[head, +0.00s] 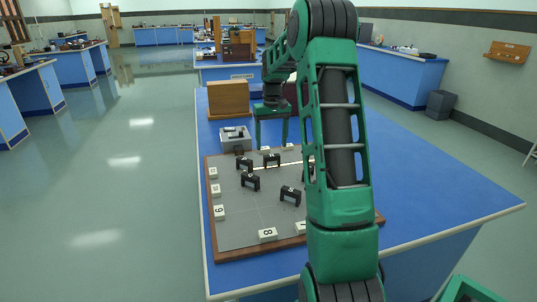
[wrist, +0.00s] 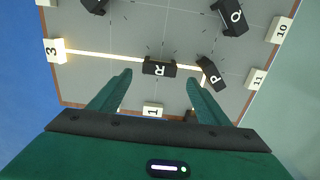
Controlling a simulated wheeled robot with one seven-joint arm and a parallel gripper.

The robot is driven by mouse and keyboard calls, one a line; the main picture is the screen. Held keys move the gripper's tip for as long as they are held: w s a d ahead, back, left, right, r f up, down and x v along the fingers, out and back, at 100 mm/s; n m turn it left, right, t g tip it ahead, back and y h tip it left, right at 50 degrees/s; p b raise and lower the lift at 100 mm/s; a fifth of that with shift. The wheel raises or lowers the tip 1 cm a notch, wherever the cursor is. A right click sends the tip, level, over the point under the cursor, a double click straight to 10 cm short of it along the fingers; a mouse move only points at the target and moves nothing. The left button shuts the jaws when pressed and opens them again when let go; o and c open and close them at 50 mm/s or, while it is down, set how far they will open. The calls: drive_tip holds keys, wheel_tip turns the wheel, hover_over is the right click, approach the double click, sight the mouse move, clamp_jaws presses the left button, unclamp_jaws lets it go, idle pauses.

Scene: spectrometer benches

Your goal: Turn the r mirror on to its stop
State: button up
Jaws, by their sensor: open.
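The r mirror (wrist: 159,69) is a small black block with a white R label, upside down in the wrist view. It stands on the grey board (wrist: 110,68). My gripper (wrist: 160,77) is open, with one green finger on each side of the r mirror in this view. I cannot tell whether either finger touches it. In the head view my gripper (head: 271,146) points down at the far part of the board, over a black mirror (head: 271,160) that seems to be the r mirror. Its stop cannot be made out.
A pale beam line runs from block 3 (wrist: 54,50) to the r mirror and shows again towards mirror P (wrist: 211,75), close to my right-hand finger. Mirror Q (wrist: 233,17) stands farther off. A grey box (head: 235,138) and wooden box (head: 229,98) stand behind the board.

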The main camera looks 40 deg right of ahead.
sight(271, 155)
drive_tip(key=shift+f, duration=2.4)
drive_tip(key=c, duration=1.1)
